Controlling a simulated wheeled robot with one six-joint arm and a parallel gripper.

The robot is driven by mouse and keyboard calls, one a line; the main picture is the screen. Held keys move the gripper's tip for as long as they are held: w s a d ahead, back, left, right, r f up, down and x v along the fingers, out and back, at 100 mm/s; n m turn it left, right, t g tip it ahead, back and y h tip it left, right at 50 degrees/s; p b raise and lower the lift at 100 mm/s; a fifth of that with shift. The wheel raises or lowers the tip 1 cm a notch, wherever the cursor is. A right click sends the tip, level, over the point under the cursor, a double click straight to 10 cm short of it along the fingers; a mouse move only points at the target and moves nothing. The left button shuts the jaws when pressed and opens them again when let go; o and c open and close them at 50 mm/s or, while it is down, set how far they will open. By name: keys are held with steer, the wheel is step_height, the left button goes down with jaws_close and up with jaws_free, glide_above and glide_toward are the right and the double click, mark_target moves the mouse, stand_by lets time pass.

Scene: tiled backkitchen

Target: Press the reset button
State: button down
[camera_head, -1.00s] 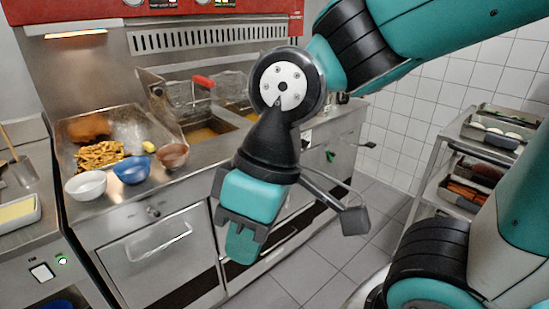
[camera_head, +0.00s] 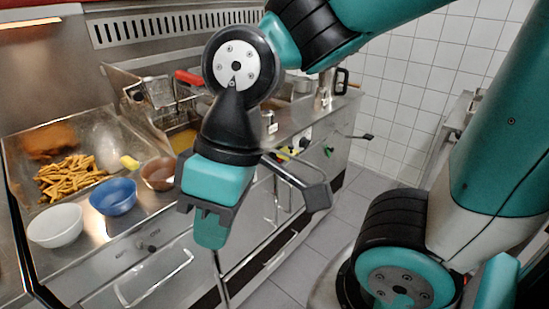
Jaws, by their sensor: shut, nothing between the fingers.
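My gripper (camera_head: 211,228) hangs pointing down in front of the steel fryer counter, its fingers shut and empty. It is in front of the cabinet doors, right of the bowls. No button clearly marked reset shows. Small coloured controls (camera_head: 290,152) sit on the counter front right of my gripper, one yellow and black, partly behind the arm. A green control (camera_head: 328,152) is further right. They are too small to tell which is which. My gripper is apart from them.
A white bowl (camera_head: 55,225), a blue bowl (camera_head: 113,197) and a brown bowl (camera_head: 160,175) stand on the counter beside fries (camera_head: 67,178). A red-handled fryer basket (camera_head: 188,77) is behind. Tiled floor (camera_head: 345,228) is open at right; a rack (camera_head: 448,125) is partly hidden.

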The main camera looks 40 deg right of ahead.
steer(key=shift+w+d, duration=0.1)
steer(key=shift+d, duration=0.25)
